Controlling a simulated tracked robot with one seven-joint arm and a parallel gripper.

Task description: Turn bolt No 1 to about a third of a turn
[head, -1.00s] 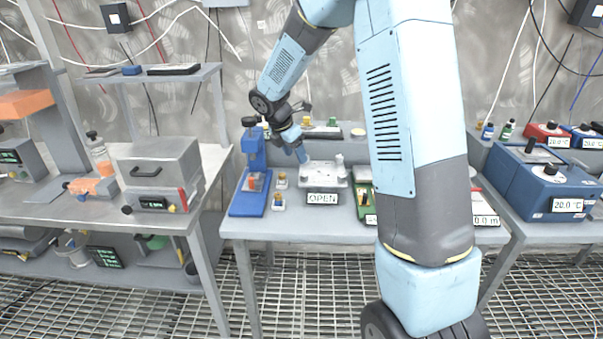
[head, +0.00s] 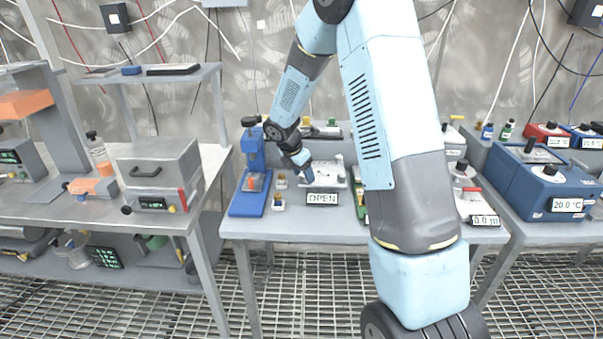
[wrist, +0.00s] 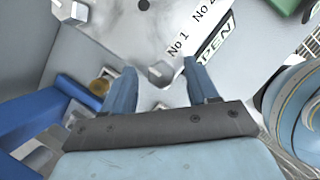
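A light grey fixture plate (head: 325,176) with an OPEN sign (head: 322,199) on its front stands on the middle bench. In the wrist view the plate (wrist: 140,30) carries the labels No 1 and No 2, and the sign (wrist: 215,40) shows beside them. Bolt No 1 (wrist: 160,74), a small grey bolt head, is by the No 1 label. My gripper (wrist: 159,66) is open, its two blue fingers on either side of the bolt head with gaps showing. In the head view my gripper (head: 307,176) is low over the plate's left end. Whether the fingers touch the bolt is not visible.
A blue press (head: 251,170) stands left of the plate, with small brass-topped parts (head: 278,201) between. A green device is right of the plate, partly hidden by my arm. A blue bath with a display (head: 545,180) is further right.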

